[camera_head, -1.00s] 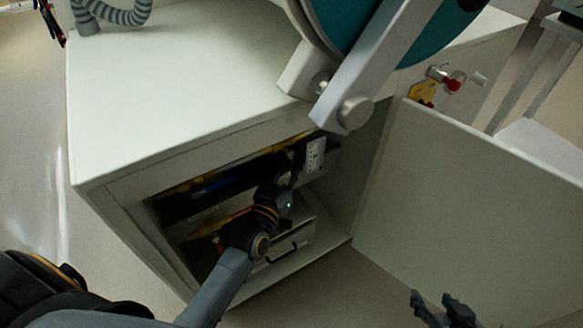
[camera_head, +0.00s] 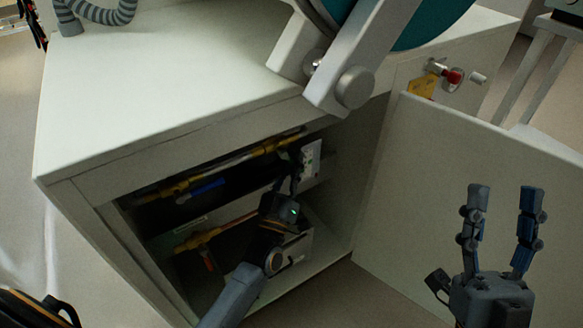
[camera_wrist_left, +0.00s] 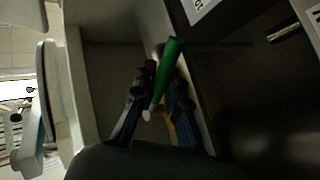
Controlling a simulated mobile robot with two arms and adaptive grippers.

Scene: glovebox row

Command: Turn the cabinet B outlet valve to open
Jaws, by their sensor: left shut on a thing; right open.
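The open cabinet (camera_head: 80,205) holds two brass pipe runs with lever valves. A blue lever (camera_head: 202,190) sits on the upper pipe (camera_head: 238,160). A red lever (camera_head: 209,260) hangs below the lower pipe (camera_head: 222,228). My left gripper (camera_head: 291,172) reaches inside, at the right end of the upper pipe. In the left wrist view my left gripper (camera_wrist_left: 160,92) is shut on a green lever (camera_wrist_left: 168,68), which slants between its fingers. The head view does not clearly show the green lever; my gripper covers that spot. My right gripper (camera_head: 505,195) is open and empty, in front of the cabinet door.
The cabinet door (camera_head: 450,190) stands swung open to the right. A white panel (camera_head: 311,160) is beside my left gripper. A red-knobbed fitting (camera_head: 453,77) with a yellow tag (camera_head: 422,86) is on the outer wall. The cabinet's white top (camera_head: 170,85) overhangs the opening.

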